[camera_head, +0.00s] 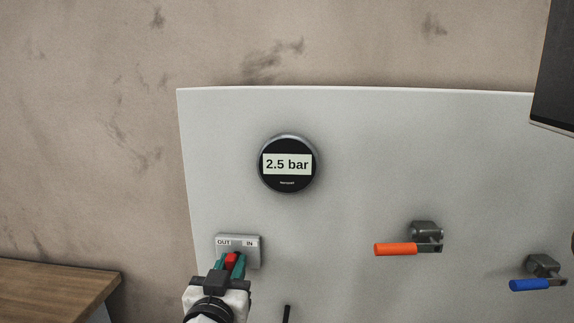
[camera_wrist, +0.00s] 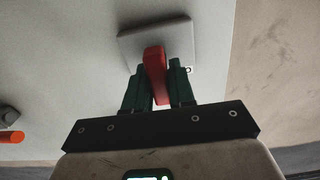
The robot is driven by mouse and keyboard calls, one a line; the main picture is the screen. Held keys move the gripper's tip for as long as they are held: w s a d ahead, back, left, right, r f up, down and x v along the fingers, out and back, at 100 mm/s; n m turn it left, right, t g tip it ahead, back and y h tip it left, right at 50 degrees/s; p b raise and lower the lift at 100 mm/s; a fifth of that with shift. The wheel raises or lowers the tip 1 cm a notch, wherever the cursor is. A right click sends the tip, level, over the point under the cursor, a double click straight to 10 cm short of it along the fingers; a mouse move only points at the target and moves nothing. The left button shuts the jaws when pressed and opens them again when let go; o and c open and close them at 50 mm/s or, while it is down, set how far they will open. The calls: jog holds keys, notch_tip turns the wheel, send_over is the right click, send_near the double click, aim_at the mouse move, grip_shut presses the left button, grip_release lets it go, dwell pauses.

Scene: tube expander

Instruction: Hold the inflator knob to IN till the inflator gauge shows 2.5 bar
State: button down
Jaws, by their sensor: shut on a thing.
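The inflator gauge (camera_head: 287,164) is a round black dial on the panel, and its display reads 2.5 bar. The inflator knob (camera_head: 232,259) is red and sits on a small grey plate marked OUT on the left and IN on the right. My gripper (camera_head: 229,264) has its green fingers on both sides of the knob and is shut on it. In the wrist view the red knob (camera_wrist: 155,73) stands slightly tilted between the fingers. The fingers partly hide the knob, and I cannot tell exactly which way it is turned.
The light grey panel (camera_head: 350,130) stands before a stained wall. An orange-handled valve (camera_head: 396,249) and a blue-handled valve (camera_head: 529,285) are to the right. A wooden top (camera_head: 55,290) is at the lower left, and a dark screen (camera_head: 555,70) at the upper right.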

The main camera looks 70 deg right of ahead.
jog(key=c, duration=1)
grip_release()
jog(key=shift+c, duration=0.2)
jog(key=b+v, duration=0.1)
jog(key=v, duration=0.6)
jog(key=shift+b, duration=0.4)
